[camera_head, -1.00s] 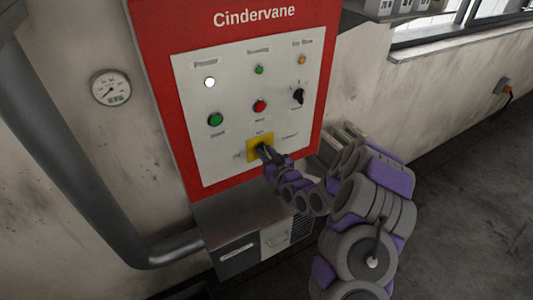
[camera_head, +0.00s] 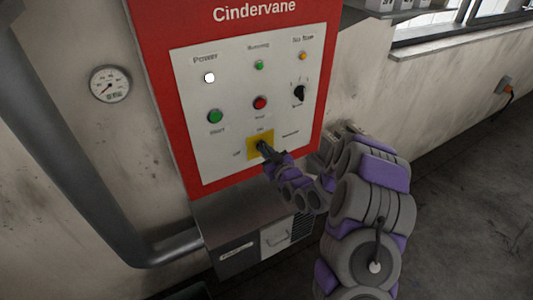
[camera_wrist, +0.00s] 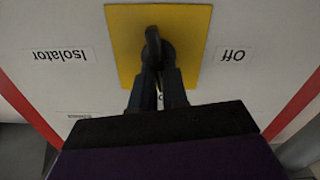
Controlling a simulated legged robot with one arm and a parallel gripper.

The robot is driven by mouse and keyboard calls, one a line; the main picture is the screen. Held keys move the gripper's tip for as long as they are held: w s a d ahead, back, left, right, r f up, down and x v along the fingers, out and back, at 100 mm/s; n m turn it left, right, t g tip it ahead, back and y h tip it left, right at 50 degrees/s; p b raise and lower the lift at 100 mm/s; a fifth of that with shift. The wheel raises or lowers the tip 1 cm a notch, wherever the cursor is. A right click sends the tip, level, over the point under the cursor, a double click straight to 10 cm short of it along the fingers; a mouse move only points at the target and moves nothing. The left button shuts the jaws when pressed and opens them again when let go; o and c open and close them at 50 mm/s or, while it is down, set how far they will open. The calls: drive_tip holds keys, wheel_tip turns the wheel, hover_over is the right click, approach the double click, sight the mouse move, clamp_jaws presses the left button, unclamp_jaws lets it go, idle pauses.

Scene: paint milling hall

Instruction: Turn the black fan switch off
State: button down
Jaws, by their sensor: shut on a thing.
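The black switch (camera_head: 261,145) is a rotary handle on a square yellow plate (camera_head: 252,155), low on the white face of the red "Cindervane" panel. In the wrist view, which is upside down, the black switch (camera_wrist: 153,42) stands about upright in the picture on its yellow plate (camera_wrist: 122,35). Labels "Off" and "Isolator" flank the plate; another label is mostly hidden behind my fingers. My gripper (camera_head: 266,151) is at the switch. In the wrist view my gripper (camera_wrist: 160,78) is shut on the handle, with one finger on each side.
A second black knob (camera_head: 299,93) sits higher on the right. A green button (camera_head: 215,116), a red button (camera_head: 260,103) and small lamps are above the switch. A grey box (camera_head: 238,225) juts out below the panel. A pipe (camera_head: 80,170) and gauge (camera_head: 110,84) are at left.

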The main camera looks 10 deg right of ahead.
drive_tip(key=n+b, duration=0.5)
drive_tip(key=f+n+b, duration=0.1)
drive_tip(key=n+b, duration=0.9)
drive_tip(key=shift+s+a+f+n+b, duration=0.2)
drive_tip(key=shift+a+f+n+b, duration=0.1)
drive_tip(key=shift+a+b, duration=0.1)
idle(0.3)
drive_tip(key=c, duration=1.1)
unclamp_jaws()
drive_tip(key=shift+r, duration=0.1)
drive_tip(key=shift+c, duration=0.2)
drive_tip(key=shift+a, duration=0.1)
drive_tip(key=shift+s, duration=0.1)
